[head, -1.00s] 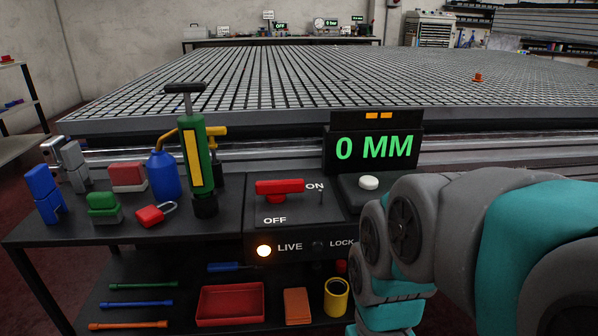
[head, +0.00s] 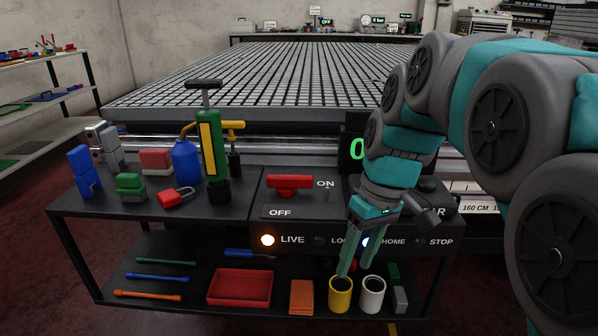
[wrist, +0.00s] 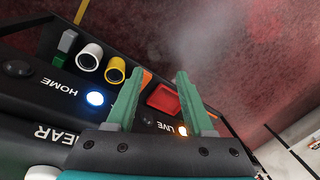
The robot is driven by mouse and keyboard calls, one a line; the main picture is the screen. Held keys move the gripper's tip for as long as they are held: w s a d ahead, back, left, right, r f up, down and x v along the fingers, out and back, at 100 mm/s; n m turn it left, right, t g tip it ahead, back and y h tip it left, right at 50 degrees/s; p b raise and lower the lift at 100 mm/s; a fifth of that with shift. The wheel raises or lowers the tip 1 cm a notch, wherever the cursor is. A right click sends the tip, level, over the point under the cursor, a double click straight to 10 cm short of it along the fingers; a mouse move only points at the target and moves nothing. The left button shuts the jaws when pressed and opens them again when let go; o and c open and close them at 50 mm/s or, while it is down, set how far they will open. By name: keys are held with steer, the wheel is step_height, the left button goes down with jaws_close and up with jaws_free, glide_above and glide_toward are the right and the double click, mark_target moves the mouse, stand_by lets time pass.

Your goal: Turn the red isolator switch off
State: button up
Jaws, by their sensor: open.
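The red isolator switch (head: 289,182) is a red handle on a black panel box, lying sideways and pointing toward the ON label (head: 325,184). The OFF label (head: 280,212) is below it. My gripper (head: 347,272) is open and empty, pointing down in front of the panel, right of and lower than the switch. In the wrist view my gripper (wrist: 154,92) has its fingers apart with nothing between them. The switch is not visible in the wrist view.
A red padlock (head: 177,196), a green pump (head: 211,150) and a blue oil can (head: 187,160) stand left of the switch. The lower shelf holds a red tray (head: 240,288), a yellow cup (head: 340,294) and a white cup (head: 373,293). The grid table (head: 270,85) is behind.

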mark_target(295, 176)
steer(key=w+a+r+n, duration=0.2)
steer(key=w+r+n, duration=0.1)
steer(key=w, duration=0.3)
steer(key=w+a+r+n+y+p, duration=0.1)
steer(key=w+a+r+n, duration=0.1)
steer(key=w+r+n, duration=0.2)
steer(key=w+a+r+n+t+y+p, duration=0.1)
steer(key=w+a+r+n, duration=0.2)
steer(key=w, duration=0.7)
steer(key=shift+w+r+n, duration=0.1)
steer(key=shift+r+n, duration=0.2)
steer(key=shift+r, duration=0.25)
steer(key=shift+w+a+r+n, duration=0.2)
steer(key=shift+w+a+n, duration=0.05)
steer(key=shift+w+n, duration=0.15)
steer(key=shift+x, duration=3.95)
steer(key=shift+s+a, duration=0.1)
steer(key=shift+a, duration=0.05)
steer(key=shift+r+y, duration=0.1)
steer(key=shift+y, duration=0.2)
jaws_close()
